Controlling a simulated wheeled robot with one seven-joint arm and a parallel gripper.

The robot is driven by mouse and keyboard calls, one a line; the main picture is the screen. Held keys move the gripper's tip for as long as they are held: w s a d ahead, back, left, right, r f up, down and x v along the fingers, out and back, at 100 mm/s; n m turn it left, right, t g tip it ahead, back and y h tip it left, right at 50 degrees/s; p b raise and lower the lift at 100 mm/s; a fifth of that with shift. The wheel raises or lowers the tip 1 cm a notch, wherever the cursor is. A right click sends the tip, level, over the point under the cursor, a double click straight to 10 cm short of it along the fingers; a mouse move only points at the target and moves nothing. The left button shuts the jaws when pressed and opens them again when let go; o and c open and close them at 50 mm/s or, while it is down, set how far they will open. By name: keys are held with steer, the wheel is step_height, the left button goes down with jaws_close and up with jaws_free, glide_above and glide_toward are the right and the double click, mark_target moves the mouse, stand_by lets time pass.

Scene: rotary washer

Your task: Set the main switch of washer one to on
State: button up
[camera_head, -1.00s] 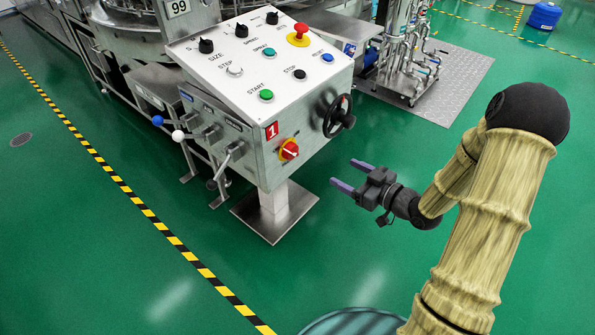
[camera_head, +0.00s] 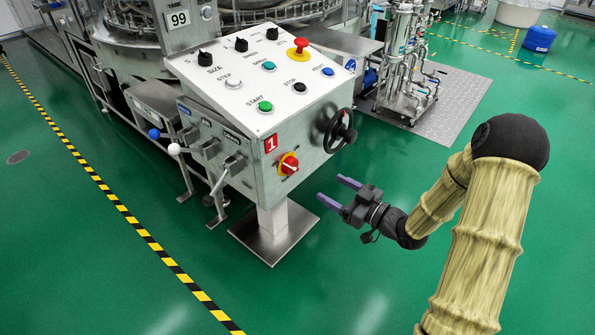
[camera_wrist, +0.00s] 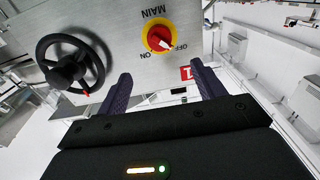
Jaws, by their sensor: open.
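The main switch (camera_head: 288,165) is a red knob on a yellow disc, low on the near side face of the washer one control box (camera_head: 244,105), beside a red "1" label (camera_head: 271,143). In the wrist view the knob (camera_wrist: 160,38) shows upside down under MAIN, with OFF and ON marks. Its pale pointer appears turned towards OFF. My gripper (camera_head: 337,191) is open and empty, to the right of the switch and apart from it. In the wrist view its two purple fingers (camera_wrist: 160,77) spread wide, with the switch beyond and between them.
A black handwheel (camera_head: 339,130) sticks out of the box to the right of the switch. Levers with blue and white balls (camera_head: 174,149) stand at its left. The box stands on a steel pedestal (camera_head: 273,231). Green floor around my gripper is clear.

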mark_target(296, 168)
steer(key=b+x, duration=0.3)
steer(key=x, duration=1)
steer(key=shift+b, duration=0.4)
steer(key=c, duration=0.9)
